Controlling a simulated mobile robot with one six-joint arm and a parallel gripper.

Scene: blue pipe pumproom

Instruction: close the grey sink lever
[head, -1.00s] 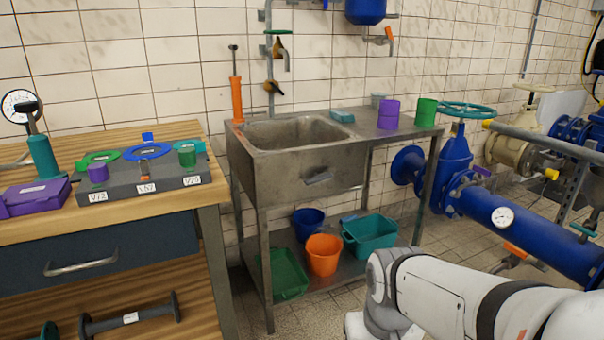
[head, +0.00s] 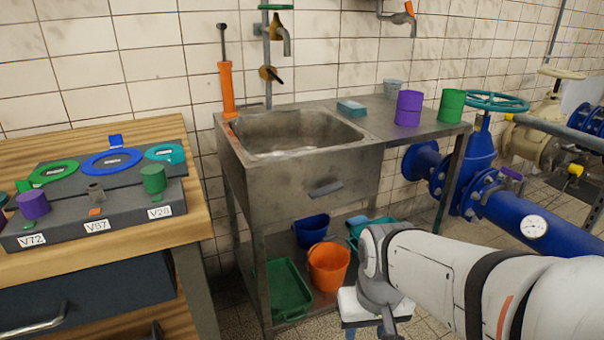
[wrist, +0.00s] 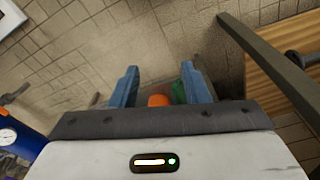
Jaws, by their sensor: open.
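The grey sink lever (head: 326,189) is a short dark grey bar on the front face of the metal sink (head: 262,190). In the head view it lies nearly level, with its right end slightly higher. My gripper (wrist: 161,85) has two blue fingers, spread apart with nothing held between them. In the head view my arm reaches in at the lower right, and its end is low, below and to the right of the lever, apart from it. The fingers are mostly hidden there. The lever is not visible in the wrist view.
An orange bucket (head: 329,266), a green tray (head: 287,290) and a blue bucket (head: 311,230) are under the sink. A wooden workbench (head: 190,228) is at left. Blue pipework (head: 540,216) is at right. Purple (head: 409,108) and green (head: 452,105) cylinders stand on the sink counter.

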